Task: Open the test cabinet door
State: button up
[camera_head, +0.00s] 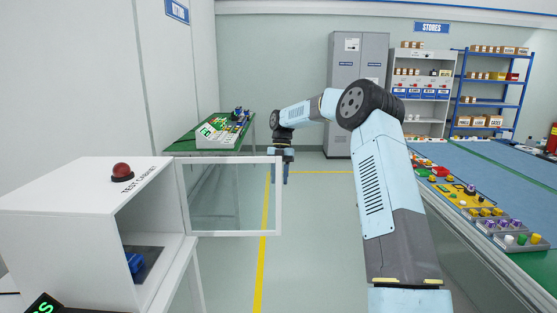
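The white test cabinet (60,235) stands at the left front, with its name lettered on top and a red dome (122,171) there. Its glass door (230,233) has a white frame and stands swung open, sticking out to the right from the cabinet's far side. The cabinet's front opening is uncovered, and a blue object (134,262) shows inside. My gripper (283,178) hangs pointing down just beyond the door's free upper corner. The door's edge lies close to it in the picture; I cannot tell whether they touch. Its fingers are too small to read.
A green-topped bench (180,144) with a panel of parts stands behind the door. A long blue-topped line (480,185) with several coloured parts runs along the right. Grey lockers (358,80) and shelves stand at the back. The floor between is clear.

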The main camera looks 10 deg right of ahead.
jog(key=v, duration=0.8)
jog(key=shift+w, duration=0.3)
jog(key=s+a+r+m+t+h, duration=0.1)
jog(key=s+a+r+m+t, duration=0.1)
jog(key=s+r+m, duration=0.75)
jog(key=s+a+r+m+t+h, duration=0.25)
jog(key=s+r+m, duration=0.25)
jog(key=s, duration=0.9)
jog(key=s+d+f+m+t, duration=0.1)
jog(key=s+f+m, duration=0.1)
jog(key=s+m, duration=0.3)
jog(key=s+d+f+m+t+y, duration=0.1)
jog(key=s+m, duration=0.5)
jog(key=s, duration=0.8)
jog(key=s+d+f+m+t+y, duration=0.1)
jog(key=s+d+f+m+t, duration=0.2)
jog(key=s+m, duration=0.3)
jog(key=s+f, duration=0.1)
jog(key=s, duration=0.2)
jog(key=shift+s+d, duration=0.2)
jog(key=shift+s, duration=0.05)
jog(key=shift+f, duration=0.1)
